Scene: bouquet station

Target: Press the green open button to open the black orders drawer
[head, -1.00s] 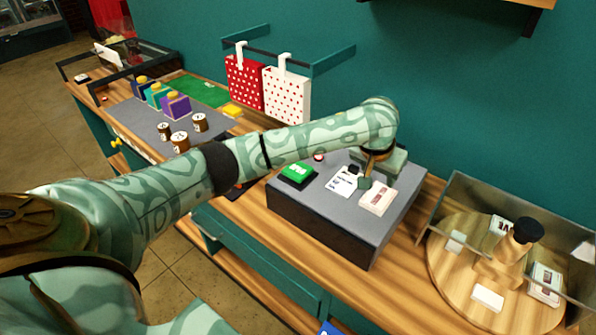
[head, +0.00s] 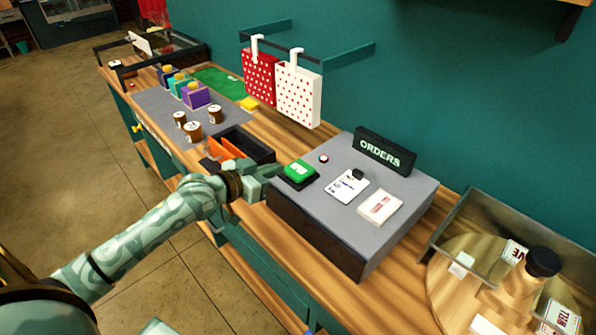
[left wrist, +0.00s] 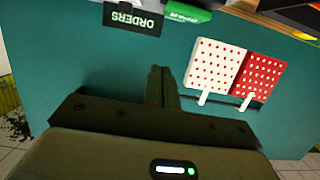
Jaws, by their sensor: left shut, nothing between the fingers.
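The green button (head: 299,170) sits on a black base at the left corner of the grey-topped box. The black drawer front (head: 315,232) is flush with the box, so the drawer looks closed. A black ORDERS sign (head: 385,153) stands at the back of the box; it also shows upside down in the left wrist view (left wrist: 132,18). My left gripper (head: 270,172) is just left of the button in the head view, shut and empty; whether it touches the button's base I cannot tell. Its closed fingers show in the left wrist view (left wrist: 161,84). My right gripper is out of view.
A small red button (head: 323,158), a white card (head: 347,187) and a card stack (head: 380,207) lie on the box top. A black tray with orange parts (head: 240,146) is left of the box. A round wooden tray (head: 448,295) stands at the right.

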